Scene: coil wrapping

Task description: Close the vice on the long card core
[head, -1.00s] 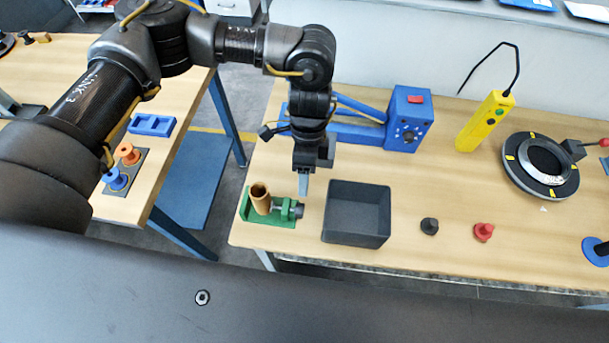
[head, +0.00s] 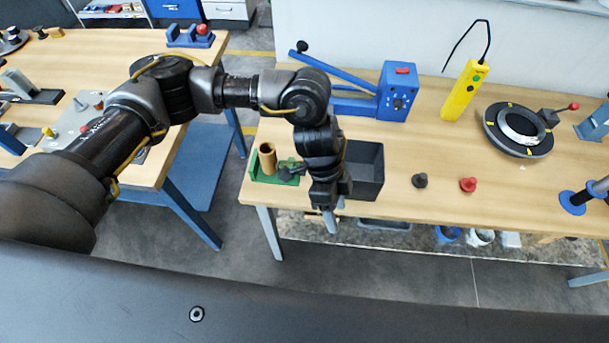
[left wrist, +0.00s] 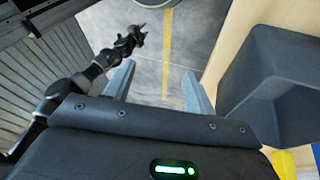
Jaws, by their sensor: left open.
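The green vice (head: 259,177) stands at the front left of the right-hand table. The long card core (head: 267,158), a brown tube, stands upright in it. Whether the jaw touches the core is too small to tell. The vice's dark screw end (head: 291,169) points right, towards my left gripper. My left gripper (head: 330,220) points down, right of and nearer than the vice, past the table's front edge. In the left wrist view its two fingers (left wrist: 158,88) are apart with nothing between them. A dark arm, probably my right one, ends in a small gripper (left wrist: 133,38) there; its jaws are unclear.
A dark open bin (head: 367,166) is just behind my left gripper, partly hidden by it; it is close in the left wrist view (left wrist: 265,75). A black knob (head: 419,181) and a red knob (head: 468,185) lie to its right.

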